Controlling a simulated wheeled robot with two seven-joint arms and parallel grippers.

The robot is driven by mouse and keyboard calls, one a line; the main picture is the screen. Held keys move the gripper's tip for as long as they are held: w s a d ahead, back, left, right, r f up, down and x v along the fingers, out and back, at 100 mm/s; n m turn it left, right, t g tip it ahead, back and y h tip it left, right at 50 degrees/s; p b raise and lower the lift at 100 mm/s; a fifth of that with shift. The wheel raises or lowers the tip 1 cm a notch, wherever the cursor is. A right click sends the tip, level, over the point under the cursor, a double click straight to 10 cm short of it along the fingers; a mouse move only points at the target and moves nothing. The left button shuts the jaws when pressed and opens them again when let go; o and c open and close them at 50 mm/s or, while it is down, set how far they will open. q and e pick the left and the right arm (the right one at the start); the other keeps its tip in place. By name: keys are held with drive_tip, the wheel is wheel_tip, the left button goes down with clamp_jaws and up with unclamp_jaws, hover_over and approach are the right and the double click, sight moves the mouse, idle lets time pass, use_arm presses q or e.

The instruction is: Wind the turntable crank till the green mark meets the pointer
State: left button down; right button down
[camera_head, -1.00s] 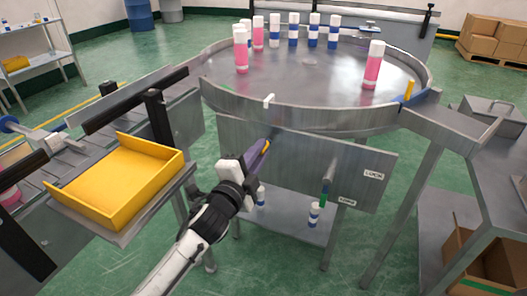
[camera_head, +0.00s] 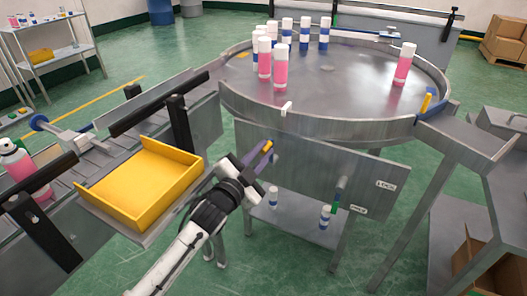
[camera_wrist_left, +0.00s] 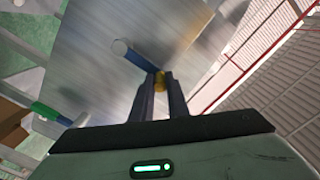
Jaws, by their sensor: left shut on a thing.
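The round steel turntable (camera_head: 340,85) carries several pink and blue cans with white caps. A white pointer tab (camera_head: 287,108) sits on its front rim. My left gripper (camera_head: 264,151) is shut on the crank's yellow knob (camera_head: 268,145), in front of the steel panel below the turntable. In the left wrist view the knob (camera_wrist_left: 160,80) sits between the fingertips, and the blue crank arm (camera_wrist_left: 137,58) runs from it to a grey hub (camera_wrist_left: 120,47). I cannot make out a green mark on the turntable; a small yellow patch (camera_head: 243,55) lies on its left side. My right gripper is out of view.
Blue-and-white cans (camera_head: 325,217) stand on the shelf below. A blue-and-yellow guide (camera_head: 427,103) is at the right rim.

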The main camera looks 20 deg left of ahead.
use_arm(q)
drive_tip(key=shift+r, duration=0.25)
drive_tip(key=c, duration=1.7)
unclamp_jaws()
drive_tip(key=shift+f, duration=0.1)
drive_tip(key=shift+s+f, duration=0.1)
